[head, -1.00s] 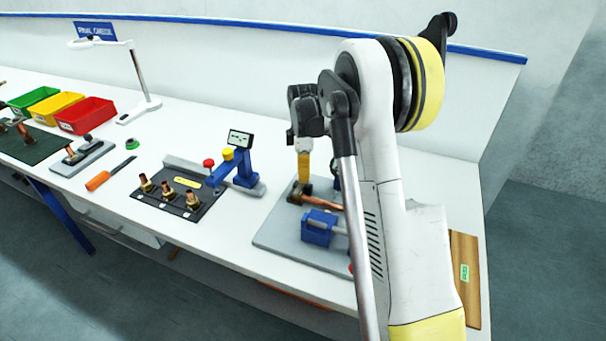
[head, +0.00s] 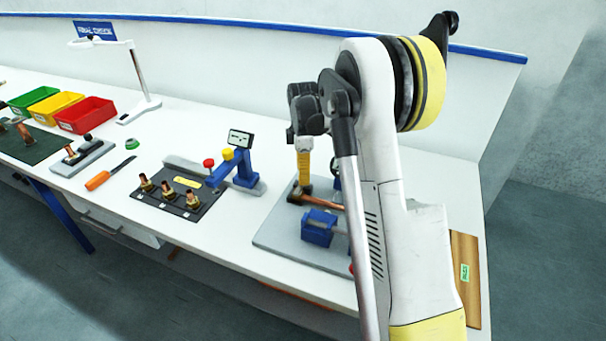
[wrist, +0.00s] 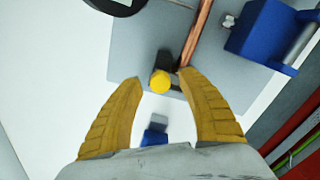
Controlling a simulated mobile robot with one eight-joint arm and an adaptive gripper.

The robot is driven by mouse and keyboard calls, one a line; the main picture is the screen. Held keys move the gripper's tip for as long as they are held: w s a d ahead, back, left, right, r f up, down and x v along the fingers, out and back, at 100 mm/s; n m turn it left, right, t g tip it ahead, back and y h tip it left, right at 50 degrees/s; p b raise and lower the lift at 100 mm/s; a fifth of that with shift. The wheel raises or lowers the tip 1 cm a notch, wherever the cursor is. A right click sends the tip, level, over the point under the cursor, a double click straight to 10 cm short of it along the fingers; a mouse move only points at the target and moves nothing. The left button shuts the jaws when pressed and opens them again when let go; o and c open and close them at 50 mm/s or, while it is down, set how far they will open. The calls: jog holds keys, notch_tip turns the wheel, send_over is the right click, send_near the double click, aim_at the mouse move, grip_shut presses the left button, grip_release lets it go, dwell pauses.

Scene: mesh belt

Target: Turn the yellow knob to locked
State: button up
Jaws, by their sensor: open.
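A round yellow knob (wrist: 160,82) on a small dark mount shows in the wrist view, beside a copper pipe (wrist: 197,32). My gripper (wrist: 160,77) is open, with its two yellow fingertips apart on either side of the knob in that view. I cannot tell whether they touch it. In the head view my gripper (head: 304,178) points down over the grey plate (head: 275,238), close above the pipe (head: 322,201). This knob is not clearly visible in the head view. The locked marking cannot be read.
A blue clamp block (head: 318,228) stands on the plate, close to the pipe. To the left are a blue stand (head: 243,172) with a yellow-topped part and a black fixture (head: 178,203) with copper fittings. Bare white table lies between fixture and plate.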

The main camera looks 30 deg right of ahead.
notch_tip(320, 180, up, 12)
jog(key=shift+f, duration=0.2)
dwell(0.4)
